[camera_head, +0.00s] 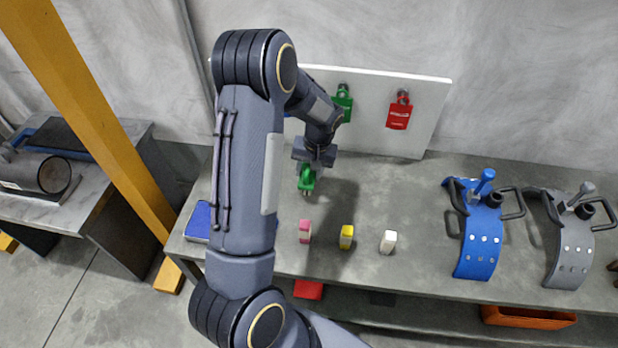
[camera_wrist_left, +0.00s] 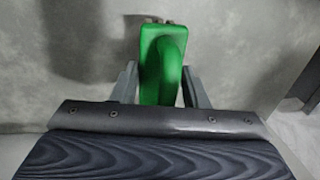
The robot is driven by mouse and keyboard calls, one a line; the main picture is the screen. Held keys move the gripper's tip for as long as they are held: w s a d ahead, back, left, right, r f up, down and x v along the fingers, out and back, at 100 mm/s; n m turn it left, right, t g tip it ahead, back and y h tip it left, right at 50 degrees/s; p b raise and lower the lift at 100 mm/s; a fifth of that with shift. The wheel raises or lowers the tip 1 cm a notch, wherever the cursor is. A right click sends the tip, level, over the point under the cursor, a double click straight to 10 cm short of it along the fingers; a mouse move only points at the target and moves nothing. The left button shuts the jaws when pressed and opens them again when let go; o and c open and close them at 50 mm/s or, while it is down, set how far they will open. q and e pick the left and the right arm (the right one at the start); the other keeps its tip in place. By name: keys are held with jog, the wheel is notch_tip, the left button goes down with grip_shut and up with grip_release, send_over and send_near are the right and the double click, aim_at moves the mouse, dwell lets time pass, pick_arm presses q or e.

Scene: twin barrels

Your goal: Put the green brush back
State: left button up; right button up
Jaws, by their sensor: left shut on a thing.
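My left gripper (camera_head: 309,172) points down above the middle-left of the grey table and is shut on a green thing, which I take to be the green brush (camera_head: 306,183). In the left wrist view the green brush (camera_wrist_left: 163,62) sits between the two fingers (camera_wrist_left: 160,88), with a curved green handle and small brownish bits at its far end. Its contact with the table is unclear. On the white board (camera_head: 430,108) behind, a green item (camera_head: 343,103) and a red item (camera_head: 398,115) hang; my arm hides the board's left part. My right gripper is out of view.
Pink (camera_head: 305,231), yellow (camera_head: 346,237) and white (camera_head: 389,242) blocks stand near the table's front edge. A blue item (camera_head: 198,222) lies at the left. Blue (camera_head: 480,240) and grey (camera_head: 571,245) curved parts with handles stand at the right. A yellow post (camera_head: 95,105) rises at the left.

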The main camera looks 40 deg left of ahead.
aim_at(311, 172)
pick_arm(q)
jog(key=shift+w+a+f+b, duration=0.1)
jog(key=shift+w+f+b, duration=0.05)
jog(key=shift+f, duration=0.85)
jog(key=shift+w+a+f+b, duration=0.1)
jog(key=shift+f+b, duration=0.05)
jog(key=shift+f, duration=0.8)
jog(key=shift+f, duration=0.2)
jog(key=o, duration=1)
jog(key=shift+r, duration=0.1)
